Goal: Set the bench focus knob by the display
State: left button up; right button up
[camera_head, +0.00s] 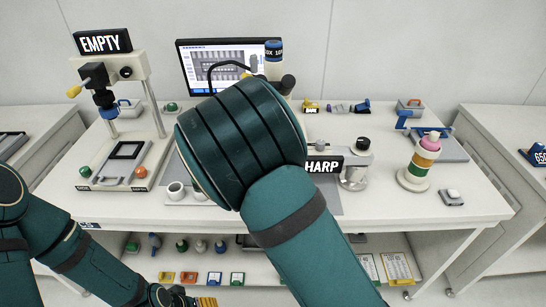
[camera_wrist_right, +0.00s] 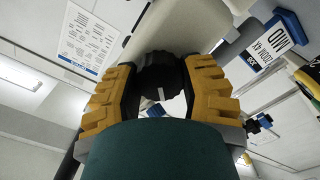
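The display (camera_head: 215,60) stands at the back of the bench, showing a grey picture of rows; my right arm hides its lower part. In the head view my right arm hides this gripper. My left gripper (camera_head: 190,299) shows only partly at the bottom edge, below the bench top.
A ringed stack (camera_head: 420,165) and a small grey block (camera_head: 451,197) are at the right. A lower shelf (camera_head: 260,268) holds several small items. The front right bench top is mostly clear.

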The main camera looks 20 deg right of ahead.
jog(key=o, duration=0.5)
jog(key=shift+c, duration=0.2)
jog(key=v, duration=0.7)
jog(key=shift+s, duration=0.25)
jog(key=shift+a, duration=0.1)
